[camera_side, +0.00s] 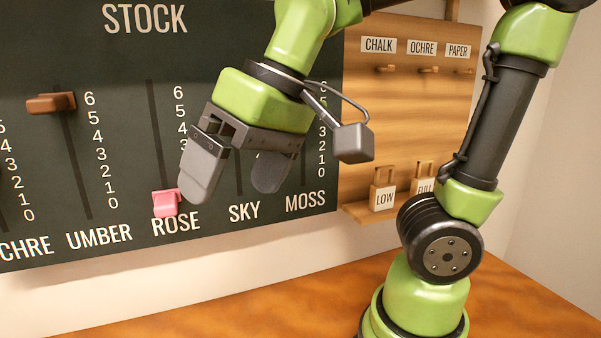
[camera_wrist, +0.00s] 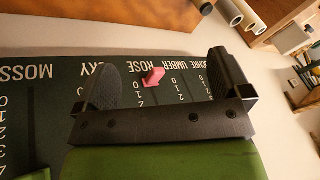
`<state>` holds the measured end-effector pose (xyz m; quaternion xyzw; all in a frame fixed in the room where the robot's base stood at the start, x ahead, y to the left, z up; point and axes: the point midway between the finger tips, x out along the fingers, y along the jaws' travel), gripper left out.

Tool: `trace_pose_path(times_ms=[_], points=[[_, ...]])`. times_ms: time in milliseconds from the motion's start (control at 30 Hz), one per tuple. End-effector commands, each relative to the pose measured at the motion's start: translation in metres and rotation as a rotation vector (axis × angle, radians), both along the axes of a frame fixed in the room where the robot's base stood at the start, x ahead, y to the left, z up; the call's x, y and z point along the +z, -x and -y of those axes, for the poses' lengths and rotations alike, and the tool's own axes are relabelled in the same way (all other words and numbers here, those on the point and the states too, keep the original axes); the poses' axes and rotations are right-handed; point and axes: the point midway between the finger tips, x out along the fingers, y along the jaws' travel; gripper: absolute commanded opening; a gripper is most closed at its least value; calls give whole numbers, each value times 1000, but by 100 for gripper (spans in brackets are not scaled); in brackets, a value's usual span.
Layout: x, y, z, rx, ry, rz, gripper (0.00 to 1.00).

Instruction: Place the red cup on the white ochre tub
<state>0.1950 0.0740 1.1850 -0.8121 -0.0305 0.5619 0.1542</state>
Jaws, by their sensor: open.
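Neither the red cup nor the white ochre tub can be made out in either view. My gripper (camera_side: 235,192) is open and empty in front of the dark STOCK board (camera_side: 228,62), with its fingers apart and pointing down. It also shows in the wrist view (camera_wrist: 163,62), where the pink ROSE slider (camera_wrist: 153,77) appears between the fingers. I cannot tell how far the fingers are from the board.
The brown UMBER slider (camera_side: 51,103) is near 6. A wooden panel (camera_side: 395,130) right of the board has pegs labelled CHALK, OCHRE and PAPER, above tagged blocks on a ledge. The visible wooden tabletop (camera_side: 255,308) is bare. Pale rolls (camera_wrist: 240,14) show in the wrist view.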

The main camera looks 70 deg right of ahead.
Motion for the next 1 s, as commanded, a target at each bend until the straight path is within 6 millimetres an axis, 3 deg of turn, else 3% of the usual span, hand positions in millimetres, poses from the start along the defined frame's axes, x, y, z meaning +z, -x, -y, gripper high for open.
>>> trace_pose_path(times_ms=[100,300,1000], points=[[1,27,28,-99,-28,106,96],[-7,49,45,-179,-36,199,96],[-8,52,47,-188,-36,212,96]])
